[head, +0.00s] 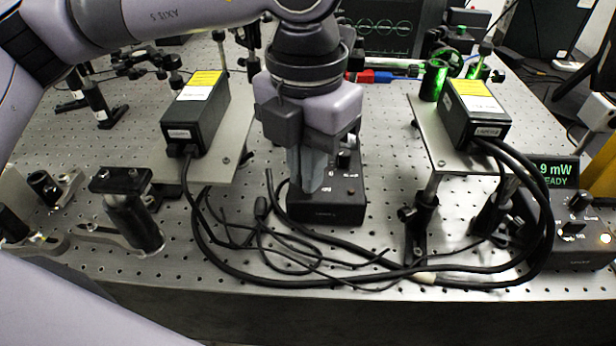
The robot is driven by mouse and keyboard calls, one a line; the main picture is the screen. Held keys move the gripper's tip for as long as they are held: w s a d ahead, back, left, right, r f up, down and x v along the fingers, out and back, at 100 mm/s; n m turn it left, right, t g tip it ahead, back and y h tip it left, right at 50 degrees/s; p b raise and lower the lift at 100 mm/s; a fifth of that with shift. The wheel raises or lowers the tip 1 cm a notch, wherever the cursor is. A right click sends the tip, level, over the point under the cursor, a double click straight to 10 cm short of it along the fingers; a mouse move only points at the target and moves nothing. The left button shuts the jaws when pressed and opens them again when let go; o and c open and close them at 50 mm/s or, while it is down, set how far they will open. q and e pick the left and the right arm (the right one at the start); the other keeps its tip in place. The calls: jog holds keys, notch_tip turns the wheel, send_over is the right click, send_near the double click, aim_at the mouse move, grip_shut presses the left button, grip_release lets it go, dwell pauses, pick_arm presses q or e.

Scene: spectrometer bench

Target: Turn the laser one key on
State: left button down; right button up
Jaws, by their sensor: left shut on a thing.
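The laser one controller appears to be the black box (328,211) in the middle of the bench; its label is too small to read. My left gripper (308,172) points down over the left part of this box's top panel. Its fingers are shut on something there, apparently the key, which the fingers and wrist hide. I cannot tell which way the key is turned. A dark knob (344,160) shows just right of the fingers. Any display at the back of this box is hidden behind my wrist. My right gripper is out of view.
A black laser head (195,118) stands on a raised plate at left, another (474,118) at right with green glow behind it. A second controller (577,235) at right has a lit display (554,174) reading "9 mW" and "READY". Thick black cables (330,277) loop before the middle box.

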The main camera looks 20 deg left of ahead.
pick_arm(q)
jog(key=m+b, duration=0.1)
jog(key=m, duration=0.2)
jog(key=shift+f+b, duration=0.15)
jog(key=shift+b, duration=0.15)
jog(key=shift+m+b, duration=0.4)
jog(key=shift+m, duration=0.4)
jog(key=m+b, duration=0.1)
jog(key=m, duration=0.1)
jog(key=shift+w+a+m, duration=0.1)
jog(key=shift+m, duration=0.3)
jog(key=m, duration=0.3)
jog(key=shift+b, duration=0.4)
jog(key=shift+r+m, duration=0.2)
jog(key=shift+m, duration=0.1)
jog(key=shift+w, duration=0.1)
jog(key=c, duration=1.3)
grip_release()
jog(key=shift+o, duration=0.2)
